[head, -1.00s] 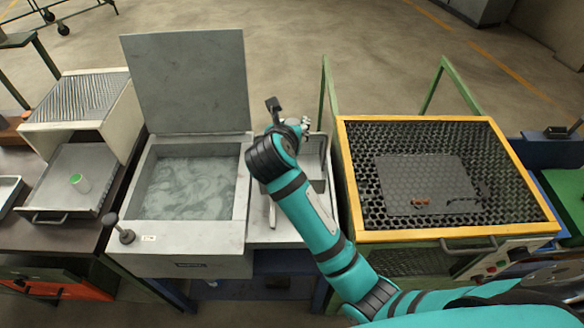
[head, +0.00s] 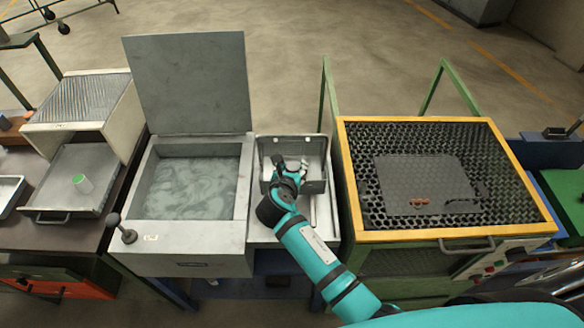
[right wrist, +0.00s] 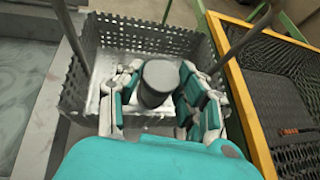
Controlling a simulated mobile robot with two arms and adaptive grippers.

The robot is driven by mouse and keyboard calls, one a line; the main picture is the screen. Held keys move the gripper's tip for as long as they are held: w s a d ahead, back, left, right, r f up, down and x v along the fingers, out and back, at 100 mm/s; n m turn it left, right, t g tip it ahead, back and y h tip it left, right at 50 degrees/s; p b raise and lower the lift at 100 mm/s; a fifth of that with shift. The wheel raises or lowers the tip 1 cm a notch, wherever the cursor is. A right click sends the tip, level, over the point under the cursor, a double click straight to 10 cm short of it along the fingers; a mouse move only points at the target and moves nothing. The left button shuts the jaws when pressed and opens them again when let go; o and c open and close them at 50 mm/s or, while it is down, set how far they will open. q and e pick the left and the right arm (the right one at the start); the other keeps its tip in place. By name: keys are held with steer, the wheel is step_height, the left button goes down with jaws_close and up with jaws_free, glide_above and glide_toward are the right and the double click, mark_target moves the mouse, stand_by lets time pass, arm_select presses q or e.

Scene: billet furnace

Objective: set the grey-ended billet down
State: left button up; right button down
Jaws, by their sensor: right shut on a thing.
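My right gripper (head: 287,170) is over the perforated metal basket (head: 315,147) beside the water tank. In the right wrist view its fingers (right wrist: 160,72) are shut on the grey-ended billet (right wrist: 157,88), a dark grey cylinder held roughly upright. It is within the outline of the basket (right wrist: 100,40); whether its lower end touches the floor I cannot tell. In the head view the hand hides the billet. My left gripper is not in view.
The tank (head: 190,188) is full of cloudy liquid, its lid (head: 188,85) raised behind. A yellow-framed mesh bench (head: 450,236) stands close on the right.

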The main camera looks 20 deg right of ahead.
steer(key=shift+f, duration=0.2)
steer(key=shift+s+f, duration=0.15)
steer(key=shift+f, duration=0.25)
steer(key=c, duration=0.8)
jaws_free()
steer(key=shift+s+a+f, duration=0.1)
steer(key=shift+f, duration=0.2)
steer(key=shift+c, duration=0.2)
steer(key=shift+r, duration=0.45)
steer(key=b+v, duration=0.1)
steer(key=v, duration=1.1)
steer(key=shift+w+r, duration=0.2)
steer(key=shift+r, duration=0.25)
